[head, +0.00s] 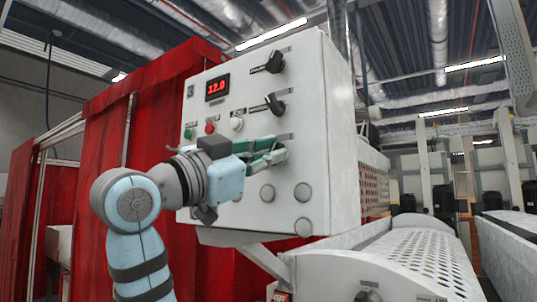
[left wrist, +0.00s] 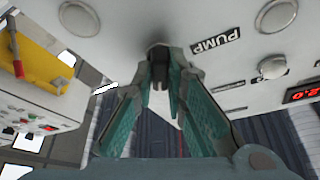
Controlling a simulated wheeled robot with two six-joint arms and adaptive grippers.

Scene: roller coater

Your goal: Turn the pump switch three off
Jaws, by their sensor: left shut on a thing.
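The white control panel (head: 335,130) carries a column of black rotary switches. The upper switch (head: 274,62) and the middle switch (head: 274,104) show clearly. My left gripper (head: 279,154) is at the panel below them, and its green fingers cover the spot where a third switch would sit. In the left wrist view, the left gripper (left wrist: 161,75) is shut around a dark knob (left wrist: 157,47) beside a "PUMP" label (left wrist: 216,40). The fingers hide most of the knob, so its angle cannot be told. My right gripper is not in view.
A red display (head: 217,87) reads 12.0. A perforated white machine cover (head: 425,255) lies lower right. Red curtains (head: 100,160) hang at left.

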